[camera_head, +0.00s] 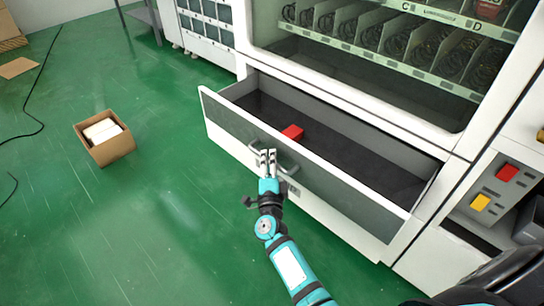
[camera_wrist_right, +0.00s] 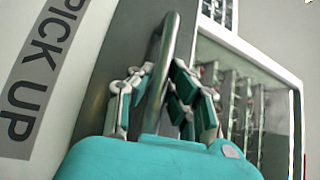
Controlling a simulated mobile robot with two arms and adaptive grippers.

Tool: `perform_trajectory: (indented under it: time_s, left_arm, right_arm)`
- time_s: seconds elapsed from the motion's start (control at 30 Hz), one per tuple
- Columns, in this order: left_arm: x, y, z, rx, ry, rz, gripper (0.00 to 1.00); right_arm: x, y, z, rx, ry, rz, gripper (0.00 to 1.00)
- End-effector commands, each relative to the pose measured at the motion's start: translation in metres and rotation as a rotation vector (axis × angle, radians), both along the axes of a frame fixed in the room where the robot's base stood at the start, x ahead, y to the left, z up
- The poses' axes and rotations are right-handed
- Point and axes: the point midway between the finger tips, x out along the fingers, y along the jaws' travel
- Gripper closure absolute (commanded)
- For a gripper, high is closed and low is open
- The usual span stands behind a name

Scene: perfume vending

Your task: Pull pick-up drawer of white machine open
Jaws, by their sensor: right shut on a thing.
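The white machine (camera_head: 317,93) has its pick-up drawer (camera_head: 330,188) pulled out, with the dark inside showing. A red box (camera_head: 292,132) lies in the drawer behind the front panel. My right gripper (camera_head: 268,155) is at the grey handle (camera_head: 288,168) on the drawer front, its fingers shut on it. In the right wrist view the gripper's fingers (camera_wrist_right: 160,100) close around the curved metal handle (camera_wrist_right: 162,60), beside the "PICK UP" label (camera_wrist_right: 40,75). My left gripper is not in view.
An open cardboard box (camera_head: 108,152) with white items stands on the green floor (camera_head: 150,220) at the left. A black cable (camera_head: 38,97) lies farther left. Red (camera_head: 507,173) and yellow (camera_head: 480,203) parts sit on the machine's right side.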

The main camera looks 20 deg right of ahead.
Motion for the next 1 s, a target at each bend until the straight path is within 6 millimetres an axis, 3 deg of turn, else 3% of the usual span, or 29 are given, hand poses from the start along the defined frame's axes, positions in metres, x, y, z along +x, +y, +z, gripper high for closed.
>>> perform_trajectory:
  time_s: [0.2, 0.23, 0.4, 0.77, 1.0]
  left_arm:
    - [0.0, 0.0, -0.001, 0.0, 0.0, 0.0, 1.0]
    - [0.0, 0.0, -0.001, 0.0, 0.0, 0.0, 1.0]
    - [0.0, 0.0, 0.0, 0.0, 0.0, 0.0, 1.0]
    - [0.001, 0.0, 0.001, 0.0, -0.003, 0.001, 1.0]
    - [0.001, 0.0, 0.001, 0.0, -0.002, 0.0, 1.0]
  right_arm:
    - [-0.002, -0.001, -0.007, 0.0, 0.013, -0.001, 1.0]
    - [-0.002, -0.001, -0.007, 0.0, 0.013, -0.001, 0.85]
    - [-0.001, -0.001, -0.005, 0.001, 0.009, -0.001, 0.63]
    - [-0.005, 0.001, -0.003, 0.001, 0.004, 0.0, 0.62]
    - [-0.035, 0.013, -0.009, 0.003, 0.007, 0.0, 0.62]
